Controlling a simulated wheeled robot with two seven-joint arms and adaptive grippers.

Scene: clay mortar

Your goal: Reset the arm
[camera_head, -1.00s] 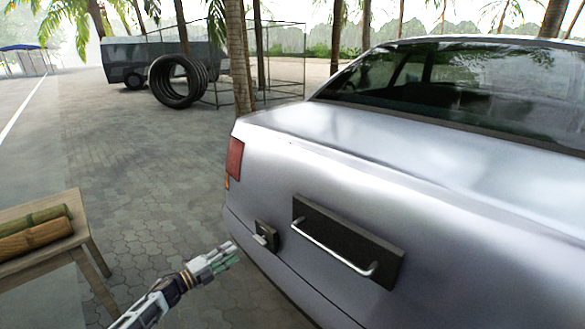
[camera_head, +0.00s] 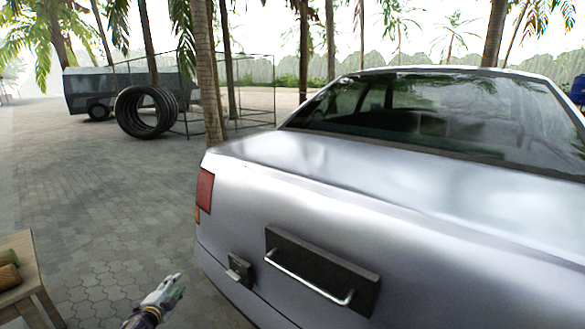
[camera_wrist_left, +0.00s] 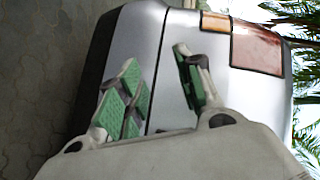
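My left gripper (camera_head: 172,287) is low in the head view, left of the rear of a silver car (camera_head: 330,215), with paving behind it. In the left wrist view the gripper's two green-padded fingers (camera_wrist_left: 157,68) are apart with nothing held between them. The car's corner and red tail light (camera_wrist_left: 257,48) show beyond them. My right gripper is not in view.
The car's rear bears a dark plate with a bar handle (camera_head: 318,275) and a small latch (camera_head: 240,270). A wooden table (camera_head: 24,285) with bamboo pieces (camera_head: 8,270) is at the lower left. Stacked tyres (camera_head: 146,111) stand farther back. Paving between is clear.

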